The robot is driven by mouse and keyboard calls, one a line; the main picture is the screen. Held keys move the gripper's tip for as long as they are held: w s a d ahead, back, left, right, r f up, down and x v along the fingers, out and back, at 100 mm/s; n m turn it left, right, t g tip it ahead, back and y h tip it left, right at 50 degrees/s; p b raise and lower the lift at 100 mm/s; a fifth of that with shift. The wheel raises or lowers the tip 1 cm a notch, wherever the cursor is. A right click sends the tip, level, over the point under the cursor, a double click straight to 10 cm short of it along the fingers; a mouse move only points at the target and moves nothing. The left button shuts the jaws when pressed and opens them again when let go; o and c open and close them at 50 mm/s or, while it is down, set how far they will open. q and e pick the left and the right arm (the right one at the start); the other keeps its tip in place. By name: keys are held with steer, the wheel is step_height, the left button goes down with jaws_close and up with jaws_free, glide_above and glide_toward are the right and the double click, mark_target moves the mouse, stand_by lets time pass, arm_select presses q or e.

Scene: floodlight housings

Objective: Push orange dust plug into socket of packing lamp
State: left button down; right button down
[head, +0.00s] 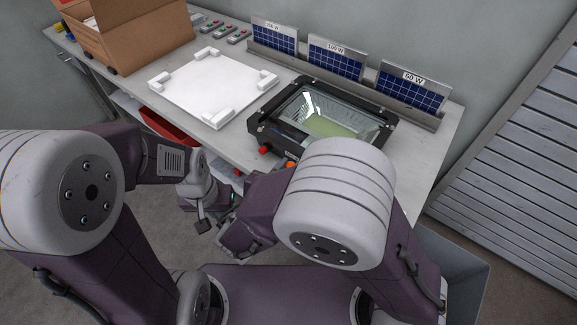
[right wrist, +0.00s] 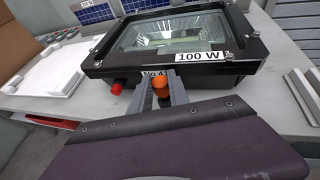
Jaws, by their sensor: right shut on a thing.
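The packing lamp (head: 325,120) is a black floodlight housing with a glass front, lying on the bench. In the right wrist view the lamp (right wrist: 235,68) carries a "100 W" label and a partly covered "No 4" label. My right gripper (right wrist: 160,90) is shut on the orange dust plug (right wrist: 159,82), close in front of the lamp's near wall. The plug (head: 290,163) shows only slightly in the head view. The socket is hidden, and I cannot tell whether the plug touches it. My left gripper (head: 203,224) hangs in front of the bench, its jaws unclear.
A red plug (head: 264,150) sits on the lamp's near side, left of the orange one. A white tray with corner blocks (head: 190,92) lies to the left. A cardboard box (head: 135,40) stands at the far left. Panels marked by wattage (head: 335,60) stand behind the lamp.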

steer(key=shift+f+b, duration=0.75)
steer(key=shift+f, duration=0.3)
steer(key=c, duration=1.2)
jaws_free()
steer(key=shift+o, duration=0.2)
